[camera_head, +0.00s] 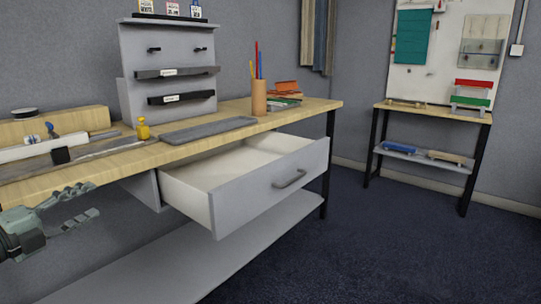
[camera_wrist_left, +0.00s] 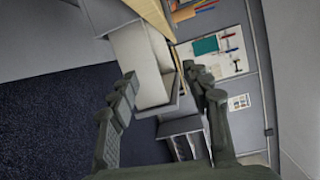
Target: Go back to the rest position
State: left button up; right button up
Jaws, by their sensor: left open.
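My left gripper (camera_head: 93,200) is at the left edge of the head view, in front of the wooden workbench. Its two fingers are apart with nothing between them. In the left wrist view my left gripper (camera_wrist_left: 160,73) also shows open and empty, with the room tilted behind it. The grey drawer (camera_head: 270,191) under the bench is pulled out and looks empty inside. It stands to the right of my left gripper, apart from it. The drawer also shows in the left wrist view (camera_wrist_left: 150,62). My right gripper is in neither view.
The workbench top (camera_head: 305,106) holds a grey tray (camera_head: 208,130), a yellow figure-like item (camera_head: 143,129), a pencil cup (camera_head: 259,97) and a grey rack (camera_head: 168,55). A lower shelf (camera_head: 225,250) runs beneath. A small side table (camera_head: 440,112) stands back right. The dark floor at right is clear.

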pick_arm(q)
jog(key=s+f+n+g+y, duration=0.2)
jog(key=s+f+n+y, duration=0.15)
jog(key=f+n, duration=0.45)
jog(key=s+a+f+n+g+y, duration=0.1)
jog(key=s+f+n+g+y, duration=0.3)
jog(key=f, duration=0.8)
jog(key=s+f+n+t+y, duration=0.1)
jog(key=s+f+n+y, duration=0.3)
jog(key=f, duration=0.6)
jog(key=s+d+f+n+g+h, duration=0.1)
jog(key=s+d+f+n+g, duration=0.2)
jog(key=s+d+f, duration=0.3)
jog(key=s+d+f+n+g+h, duration=0.2)
jog(key=s+d+f+g, duration=0.3)
jog(key=s, duration=0.6)
jog(key=d+f+n, duration=0.1)
jog(key=d+f, duration=0.1)
jog(key=d, duration=0.1)
jog(key=shift+s+d, duration=0.35)
jog(key=shift+s, duration=0.05)
jog(key=shift+h, duration=0.25)
